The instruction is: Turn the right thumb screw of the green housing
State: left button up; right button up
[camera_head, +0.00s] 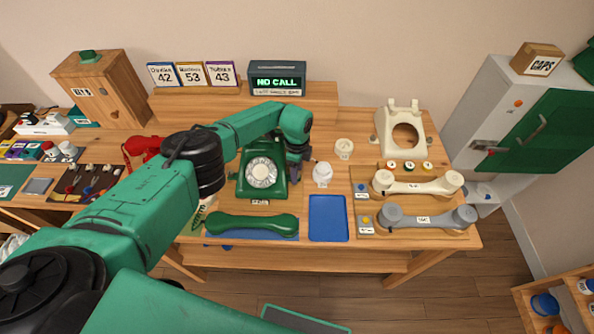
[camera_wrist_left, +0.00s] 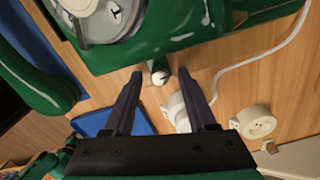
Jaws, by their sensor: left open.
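The green housing (camera_head: 262,168) is a dial phone body standing on the wooden table, its round pale dial facing up. In the left wrist view the green housing (camera_wrist_left: 175,35) fills the top. A small silvery thumb screw (camera_wrist_left: 160,77) sticks out of its right side. My left gripper (camera_head: 293,174) is beside that side of the housing, pointing down. In the left wrist view my left gripper (camera_wrist_left: 160,75) is open, one finger on each side of the screw. I cannot tell whether either finger touches it. The screw is hidden by the gripper in the head view. My right gripper is not in view.
A white fitting (camera_head: 322,174) with a cord stands close right of my left gripper. A round cream part (camera_head: 344,147) is beyond it. The green handset (camera_head: 252,224) lies in front of the housing. A blue tray (camera_head: 328,218) is empty.

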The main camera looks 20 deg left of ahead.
pick_arm(q)
grip_shut()
